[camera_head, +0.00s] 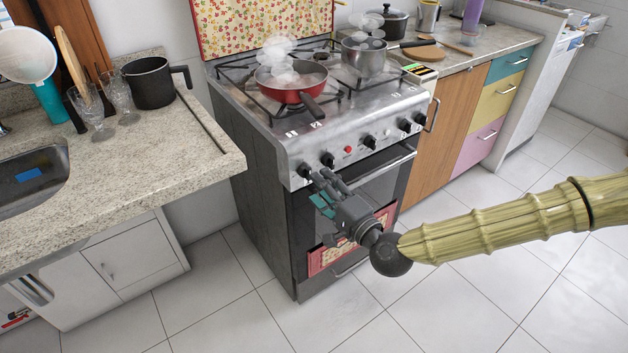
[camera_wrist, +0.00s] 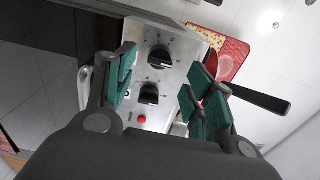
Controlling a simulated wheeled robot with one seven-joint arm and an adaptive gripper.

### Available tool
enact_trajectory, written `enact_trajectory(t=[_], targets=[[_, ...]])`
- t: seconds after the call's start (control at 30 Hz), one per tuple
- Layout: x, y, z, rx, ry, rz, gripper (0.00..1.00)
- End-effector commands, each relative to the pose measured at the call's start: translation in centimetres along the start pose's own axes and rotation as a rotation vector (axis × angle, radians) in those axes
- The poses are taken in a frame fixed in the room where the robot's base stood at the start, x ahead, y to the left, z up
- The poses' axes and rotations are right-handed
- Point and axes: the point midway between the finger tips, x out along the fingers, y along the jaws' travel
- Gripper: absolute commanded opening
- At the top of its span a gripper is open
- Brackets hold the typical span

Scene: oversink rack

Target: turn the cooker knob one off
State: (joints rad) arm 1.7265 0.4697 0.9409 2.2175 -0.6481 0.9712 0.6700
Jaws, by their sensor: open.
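The cooker (camera_head: 262,130) has several black knobs along its front panel. The leftmost knob (camera_head: 303,171) and the second knob (camera_head: 327,159) are left of a red button. In the wrist view, the leftmost knob (camera_wrist: 158,57) and second knob (camera_wrist: 149,94) show between my fingers, their grips lying roughly across the picture. My gripper (camera_head: 322,179) is open and empty, just in front of the panel's left end; its green-padded fingers also show in the wrist view (camera_wrist: 163,86). I see no finger closed on a knob. No label tells which knob is number one.
A steaming red pan (camera_head: 290,90) stands on the hob, its handle reaching over the front edge. A steaming pot (camera_head: 364,60) stands behind it. The oven handle (camera_head: 375,172) sticks out below the panel. A stone worktop (camera_head: 190,150) lies left; the floor in front is clear.

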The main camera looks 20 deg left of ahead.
Motion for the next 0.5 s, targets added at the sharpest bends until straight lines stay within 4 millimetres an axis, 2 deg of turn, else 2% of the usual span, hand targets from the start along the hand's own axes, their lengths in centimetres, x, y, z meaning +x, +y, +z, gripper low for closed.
enact_trajectory(t=[0.2,0.5], targets=[[-4.0,0.0,0.0,0.001,0.001,0.0,0.54],[-6.8,0.0,0.1,0.0,-0.001,0.0,0.54]])
